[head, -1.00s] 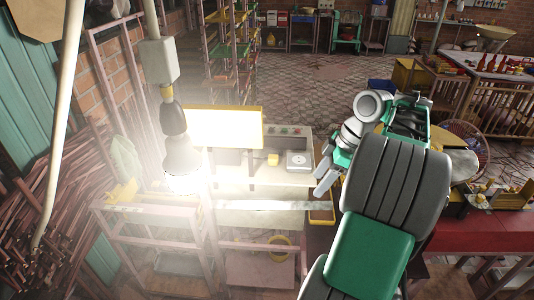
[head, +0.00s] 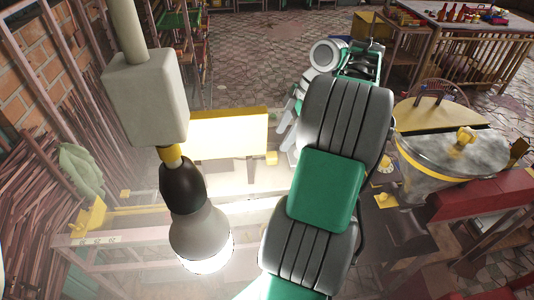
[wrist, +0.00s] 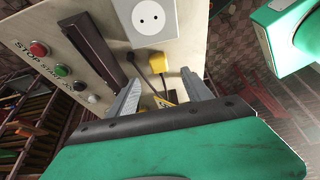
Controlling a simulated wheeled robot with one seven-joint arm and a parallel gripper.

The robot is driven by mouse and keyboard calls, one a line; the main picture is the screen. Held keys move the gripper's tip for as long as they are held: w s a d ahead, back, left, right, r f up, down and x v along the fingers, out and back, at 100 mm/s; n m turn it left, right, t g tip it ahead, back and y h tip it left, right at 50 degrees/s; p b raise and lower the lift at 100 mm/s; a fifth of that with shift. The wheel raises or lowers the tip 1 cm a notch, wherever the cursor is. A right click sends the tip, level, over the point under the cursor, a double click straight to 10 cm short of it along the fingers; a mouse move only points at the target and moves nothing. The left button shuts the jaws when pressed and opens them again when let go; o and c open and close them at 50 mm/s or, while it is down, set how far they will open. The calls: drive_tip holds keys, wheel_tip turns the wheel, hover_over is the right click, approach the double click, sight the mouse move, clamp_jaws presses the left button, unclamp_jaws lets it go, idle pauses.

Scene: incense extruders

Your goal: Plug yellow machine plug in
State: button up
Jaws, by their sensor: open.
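A yellow plug (wrist: 157,62) with a dark cable lies on the pale machine panel in the wrist view. It is just beyond my gripper (wrist: 159,80), whose fingers are apart with the plug near the gap between their tips; I cannot tell whether they touch it. A grey-white socket (wrist: 150,18) with two round holes is on the same panel, beyond the plug. In the head view my gripper (head: 284,130) is right of the bright yellow-framed board, and a small yellow piece (head: 271,158), probably the plug, shows just below it.
A dark bar (wrist: 92,45) stands left of the socket, beside a row of buttons with a red one (wrist: 39,49). In the head view a hanging lamp (head: 197,225) and the yellow-framed board (head: 228,133) hide part of the machine. A round drum (head: 450,150) stands to the right.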

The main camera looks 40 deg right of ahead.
sight(273, 155)
drive_tip(key=shift+b+x, duration=0.8)
drive_tip(key=shift+x, duration=0.6)
drive_tip(key=shift+r, duration=0.1)
drive_tip(key=b+x, duration=0.1)
drive_tip(key=x, duration=0.4)
drive_tip(key=shift+d, duration=0.1)
drive_tip(key=shift+c, duration=0.6)
clamp_jaws()
